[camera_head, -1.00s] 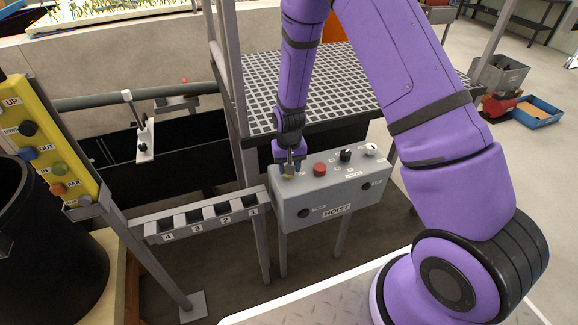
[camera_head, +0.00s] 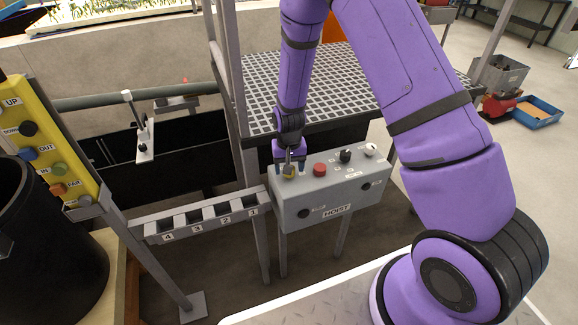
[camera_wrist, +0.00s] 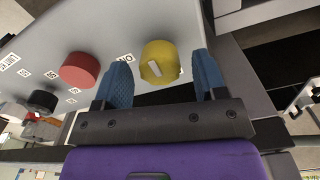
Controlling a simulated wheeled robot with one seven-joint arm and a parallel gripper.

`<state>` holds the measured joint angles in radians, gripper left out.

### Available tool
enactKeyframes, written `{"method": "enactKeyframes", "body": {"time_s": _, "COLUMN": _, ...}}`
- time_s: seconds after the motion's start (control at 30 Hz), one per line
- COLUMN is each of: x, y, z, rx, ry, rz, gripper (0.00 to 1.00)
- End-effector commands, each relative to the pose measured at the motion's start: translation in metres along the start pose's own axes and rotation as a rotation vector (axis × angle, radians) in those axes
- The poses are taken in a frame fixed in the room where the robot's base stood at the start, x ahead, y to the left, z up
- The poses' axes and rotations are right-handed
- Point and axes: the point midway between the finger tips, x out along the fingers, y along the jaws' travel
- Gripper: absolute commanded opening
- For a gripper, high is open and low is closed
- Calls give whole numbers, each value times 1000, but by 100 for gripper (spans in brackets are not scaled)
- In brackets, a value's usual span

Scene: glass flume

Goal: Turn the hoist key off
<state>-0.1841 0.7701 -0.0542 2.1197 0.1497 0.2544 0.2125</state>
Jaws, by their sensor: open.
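The grey hoist box (camera_head: 330,200), labelled HOIST, stands on legs below the grating. The hoist key (camera_wrist: 160,62) is a round yellow knob with a pale bar mark on its face, on the box's top panel. In the head view the yellow knob (camera_head: 289,172) is partly hidden by my gripper (camera_head: 290,160), which is over it at the box's left end. In the wrist view my gripper (camera_wrist: 163,80) is open, with blue fingertips on either side of the knob and gaps between. Contact is not visible. A label beside the knob seems to read ON.
A red button (camera_head: 320,169), a black knob (camera_head: 345,156) and a white knob (camera_head: 370,149) stand right of the key on the same panel. A numbered slotted rack (camera_head: 208,222) adjoins the box on the left. A grating platform (camera_head: 330,85) lies behind.

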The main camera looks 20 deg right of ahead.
Motion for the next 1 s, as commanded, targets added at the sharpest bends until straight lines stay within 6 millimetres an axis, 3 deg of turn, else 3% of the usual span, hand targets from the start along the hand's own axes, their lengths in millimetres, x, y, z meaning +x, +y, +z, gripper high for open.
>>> {"method": "enactKeyframes", "body": {"time_s": 0.23, "x": -11, "y": 0, "z": 0, "rx": -1, "ry": 1, "rz": 0, "gripper": 65}}
{"method": "enactKeyframes", "body": {"time_s": 0.7, "x": -88, "y": 0, "z": -1, "rx": -1, "ry": 3, "rz": -1, "gripper": 65}}
{"method": "enactKeyframes", "body": {"time_s": 1.0, "x": -108, "y": 0, "z": 0, "rx": -1, "ry": 0, "rz": 0, "gripper": 65}}
